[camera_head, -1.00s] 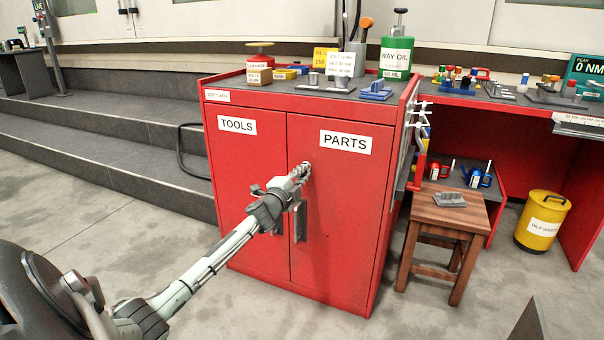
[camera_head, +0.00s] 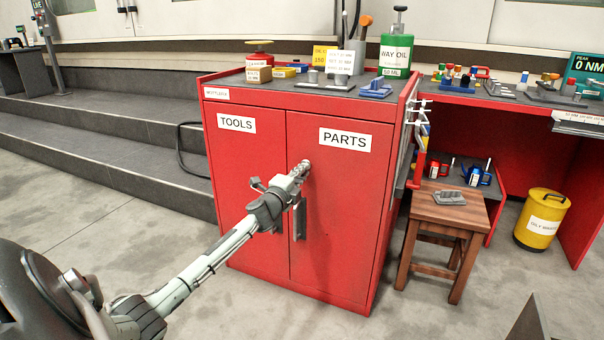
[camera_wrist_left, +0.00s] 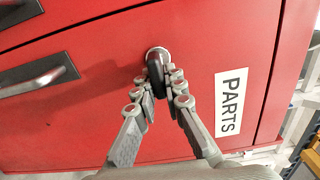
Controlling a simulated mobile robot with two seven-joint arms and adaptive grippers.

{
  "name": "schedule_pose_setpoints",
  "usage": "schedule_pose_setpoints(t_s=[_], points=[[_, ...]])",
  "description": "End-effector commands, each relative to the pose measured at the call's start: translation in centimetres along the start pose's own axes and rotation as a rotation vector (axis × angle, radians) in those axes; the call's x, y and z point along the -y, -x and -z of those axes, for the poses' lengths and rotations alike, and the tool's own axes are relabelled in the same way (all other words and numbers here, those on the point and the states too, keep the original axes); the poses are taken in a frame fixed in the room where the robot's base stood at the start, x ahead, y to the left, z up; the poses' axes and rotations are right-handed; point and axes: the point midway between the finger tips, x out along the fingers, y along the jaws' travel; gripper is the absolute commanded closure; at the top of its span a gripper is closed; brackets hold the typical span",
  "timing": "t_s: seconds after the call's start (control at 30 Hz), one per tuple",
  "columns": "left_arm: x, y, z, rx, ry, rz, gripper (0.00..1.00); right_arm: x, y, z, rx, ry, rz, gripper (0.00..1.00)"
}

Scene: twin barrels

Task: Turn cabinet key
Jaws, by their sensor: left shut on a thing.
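The key (camera_wrist_left: 154,60) is a dark piece standing in a round silver lock on the PARTS door, above the handle. My left gripper (camera_head: 302,170) is at the lock, and in the left wrist view its fingertips (camera_wrist_left: 160,80) are shut around the key's dark head. My right gripper is in neither view.
The PARTS door's handle (camera_head: 300,220) hangs just below my left gripper. A wooden stool (camera_head: 480,218) with a small grey part stands right of the cabinet, before a red workbench. A yellow bin (camera_head: 541,222) is further right. Grey steps (camera_head: 110,140) rise at left.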

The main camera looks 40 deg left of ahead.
Motion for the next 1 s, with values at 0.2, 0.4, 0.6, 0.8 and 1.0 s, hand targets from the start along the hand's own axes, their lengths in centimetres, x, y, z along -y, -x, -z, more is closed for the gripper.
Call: schedule_pose_setpoints(t_s=[0.2, 0.4, 0.6, 0.8, 1.0], points=[[0.0, 0.0, 0.0, -0.001, 0.0, 0.0, 0.7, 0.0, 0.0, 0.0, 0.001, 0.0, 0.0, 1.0], [0.0, 0.0, 0.0, 0.0, 0.001, 0.0, 0.69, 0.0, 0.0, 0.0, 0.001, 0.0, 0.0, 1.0], [-0.1, 0.7, 0.0, -0.001, 0.0, 0.0, 0.69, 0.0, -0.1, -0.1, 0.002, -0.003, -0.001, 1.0], [-0.2, 4.0, 0.1, -0.002, 0.0, -0.003, 0.69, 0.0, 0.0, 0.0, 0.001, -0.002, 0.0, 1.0], [-0.2, 8.3, 0.1, -0.001, 0.0, -0.003, 0.69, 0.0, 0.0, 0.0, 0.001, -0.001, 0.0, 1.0]])
